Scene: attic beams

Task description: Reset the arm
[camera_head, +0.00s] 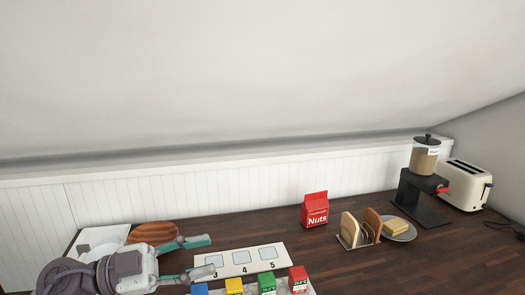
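My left arm comes in from the lower left. Its gripper (207,256) is open, with two teal-and-grey fingers spread apart and nothing visible between them. The fingers point right, over the left end of a white card (240,267) marked 3, 4 and 5. My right gripper is not in view.
Blue, yellow, green and red boxes (298,279) stand in front of the card. A red Nuts bag (315,210), toast rack (350,243), plate (408,232), grinder (422,187) and toaster (466,185) are rightward. A brown round item (152,233) is behind the gripper. Front-right counter (440,262) is clear.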

